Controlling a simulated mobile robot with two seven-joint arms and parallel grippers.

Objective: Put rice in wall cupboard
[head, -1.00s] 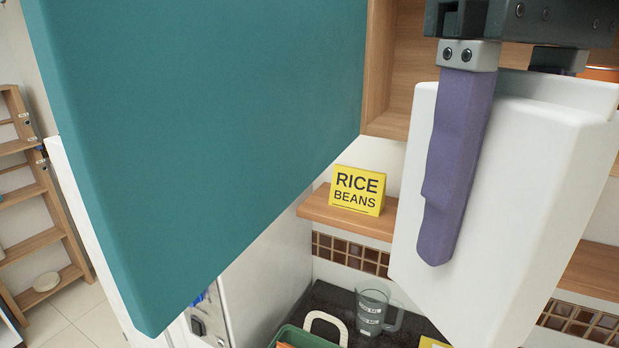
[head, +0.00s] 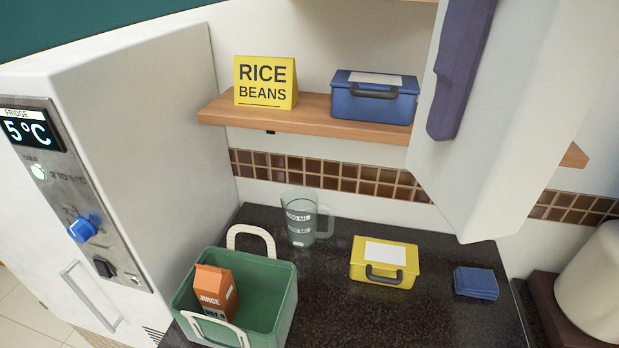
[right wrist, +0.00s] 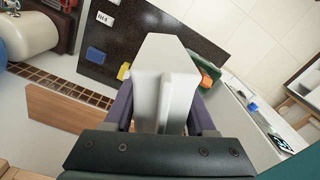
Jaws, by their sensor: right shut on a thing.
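A white package (head: 510,120), with no label visible, fills the upper right of the head view. It also shows in the right wrist view (right wrist: 163,70). My right gripper (right wrist: 160,112) is shut on it, with one purple finger on each side. In the head view one purple finger of my right gripper (head: 458,75) lies along the package's side; the other is hidden. The package is held in the air in front of the wall shelf. A teal door panel (head: 80,22) crosses the top left. The cupboard interior is out of sight in the head view. My left gripper is not in view.
A wooden shelf (head: 330,121) holds a yellow RICE BEANS sign (head: 265,83) and a blue box (head: 373,96). On the dark counter (head: 330,310) are a green basket (head: 270,300) with a juice carton, a clear jug (head: 300,215), a yellow box (head: 385,262) and blue mats (head: 476,283). A fridge (head: 130,130) stands left.

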